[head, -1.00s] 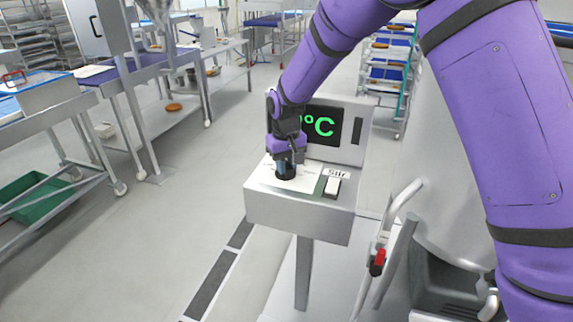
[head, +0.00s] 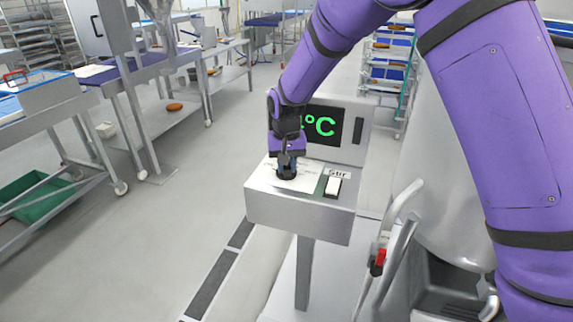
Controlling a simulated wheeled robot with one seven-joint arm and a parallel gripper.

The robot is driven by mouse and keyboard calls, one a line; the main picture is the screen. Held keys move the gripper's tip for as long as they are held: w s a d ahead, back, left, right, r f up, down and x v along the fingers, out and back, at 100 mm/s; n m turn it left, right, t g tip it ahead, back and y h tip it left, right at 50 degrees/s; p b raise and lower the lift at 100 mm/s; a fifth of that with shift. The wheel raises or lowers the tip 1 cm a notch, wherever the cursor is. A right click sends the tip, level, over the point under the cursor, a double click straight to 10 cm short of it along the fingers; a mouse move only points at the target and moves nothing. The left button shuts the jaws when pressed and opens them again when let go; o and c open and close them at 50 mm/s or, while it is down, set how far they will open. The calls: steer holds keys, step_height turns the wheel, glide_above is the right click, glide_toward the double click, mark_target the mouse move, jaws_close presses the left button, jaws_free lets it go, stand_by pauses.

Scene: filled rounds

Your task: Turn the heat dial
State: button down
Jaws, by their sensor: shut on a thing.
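The heat dial (head: 287,174) is a small dark knob on the sloping top of a grey metal control box. My gripper (head: 287,167) is pointed down over it and shut on it, hiding much of the knob. The display (head: 325,125) behind shows green "°C" characters, with the number mostly hidden by my gripper and wrist. A white switch (head: 333,186) labelled "Stir" sits just right of the dial.
The control box (head: 297,214) stands on a post. A curved metal handle with a red part (head: 379,257) is to its right, by a large metal vessel. Steel tables stand at left, and a rack (head: 388,75) behind. Open floor lies left of the box.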

steer(key=c, duration=1)
jaws_free()
steer(key=shift+o, duration=0.2)
step_height(320, 180, up, 11)
